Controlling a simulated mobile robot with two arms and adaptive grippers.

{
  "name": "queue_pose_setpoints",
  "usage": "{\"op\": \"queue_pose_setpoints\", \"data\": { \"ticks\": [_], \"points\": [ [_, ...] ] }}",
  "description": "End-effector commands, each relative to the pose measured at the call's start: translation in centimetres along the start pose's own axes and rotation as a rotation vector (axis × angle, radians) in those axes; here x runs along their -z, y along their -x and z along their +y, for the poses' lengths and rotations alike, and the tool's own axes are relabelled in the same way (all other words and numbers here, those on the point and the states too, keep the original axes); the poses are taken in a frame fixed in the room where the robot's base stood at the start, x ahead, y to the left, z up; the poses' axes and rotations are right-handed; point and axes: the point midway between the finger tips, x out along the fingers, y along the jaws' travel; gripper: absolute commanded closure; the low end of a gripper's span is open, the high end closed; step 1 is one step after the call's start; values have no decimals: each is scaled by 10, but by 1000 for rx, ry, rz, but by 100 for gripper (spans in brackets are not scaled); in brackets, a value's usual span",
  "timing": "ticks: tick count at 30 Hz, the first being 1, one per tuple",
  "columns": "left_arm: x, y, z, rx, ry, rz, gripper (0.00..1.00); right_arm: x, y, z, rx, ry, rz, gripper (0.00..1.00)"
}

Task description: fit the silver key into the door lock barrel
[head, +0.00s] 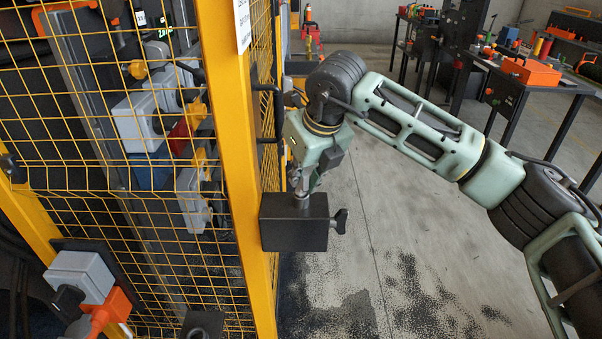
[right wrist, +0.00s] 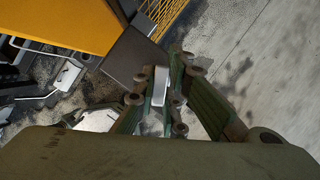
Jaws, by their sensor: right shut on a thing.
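My right gripper (head: 301,182) points down just above a dark lock box (head: 293,232) fixed to the yellow fence post. It is shut on a small silver piece, taken as the silver key (right wrist: 159,86), which shows between the fingers in the right wrist view. The lock box also shows there (right wrist: 138,57), just beyond the fingertips. The lock barrel is not clear, and I cannot tell whether the key touches the box or sits in it. A dark knob-like piece (head: 341,221) sticks out of the box's right side. My left gripper is not in view.
The yellow post (head: 238,130) and mesh fence stand left of my right gripper, with a black handle (head: 267,112) close by. A grey and orange switch unit (head: 85,280) is at lower left. Benches with an orange case (head: 528,70) stand at back right. The floor (head: 400,220) is open.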

Motion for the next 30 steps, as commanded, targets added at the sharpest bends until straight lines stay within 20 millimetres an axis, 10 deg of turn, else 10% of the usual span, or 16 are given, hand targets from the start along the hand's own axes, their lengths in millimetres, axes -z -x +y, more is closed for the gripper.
{"op": "queue_pose_setpoints", "data": {
  "ticks": [5,13,30],
  "points": [
    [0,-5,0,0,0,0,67,2,-5,0,0,0,0,100],
    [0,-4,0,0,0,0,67,2,-4,0,0,0,0,68],
    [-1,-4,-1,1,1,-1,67,1,33,-1,2,0,-4,68]
  ]
}}
